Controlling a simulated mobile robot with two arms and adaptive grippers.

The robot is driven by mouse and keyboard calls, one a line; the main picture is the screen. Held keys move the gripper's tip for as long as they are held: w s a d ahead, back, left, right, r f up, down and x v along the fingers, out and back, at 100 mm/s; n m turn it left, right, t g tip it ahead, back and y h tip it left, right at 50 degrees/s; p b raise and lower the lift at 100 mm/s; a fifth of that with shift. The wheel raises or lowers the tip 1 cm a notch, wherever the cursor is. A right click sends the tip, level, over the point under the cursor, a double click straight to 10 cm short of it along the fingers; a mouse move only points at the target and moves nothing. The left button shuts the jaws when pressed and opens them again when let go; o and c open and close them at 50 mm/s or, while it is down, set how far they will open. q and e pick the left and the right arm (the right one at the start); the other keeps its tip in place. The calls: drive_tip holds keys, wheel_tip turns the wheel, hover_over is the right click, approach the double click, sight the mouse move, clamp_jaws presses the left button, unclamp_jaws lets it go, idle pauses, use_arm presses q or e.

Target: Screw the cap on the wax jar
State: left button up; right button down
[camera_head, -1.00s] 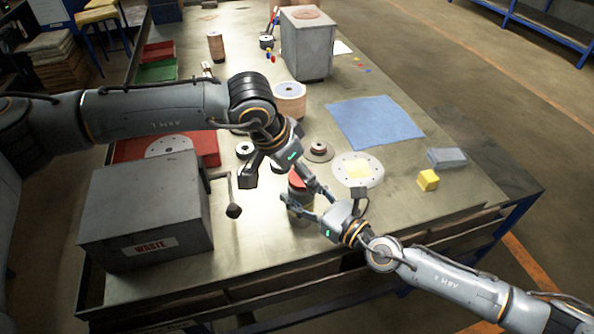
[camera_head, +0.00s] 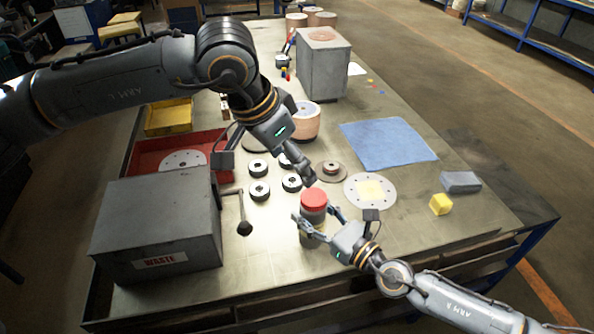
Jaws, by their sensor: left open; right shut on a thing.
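The wax jar (camera_head: 312,216) stands upright on the metal table, a dark jar with a red cap (camera_head: 314,198) on its top. Whether the cap is screwed tight or only resting cannot be told. My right gripper (camera_head: 318,220) is shut on the jar's body from the front right.
A grey waste box (camera_head: 155,225) with a crank handle (camera_head: 243,215) stands at the left. Behind it is a red tray (camera_head: 190,147). A perforated disc (camera_head: 383,197), blue cloth (camera_head: 388,142), yellow cube (camera_head: 440,204) and grey block (camera_head: 460,182) lie at the right.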

drive_tip(key=shift+c, duration=2.1)
unclamp_jaws()
drive_tip(key=v, duration=1.2)
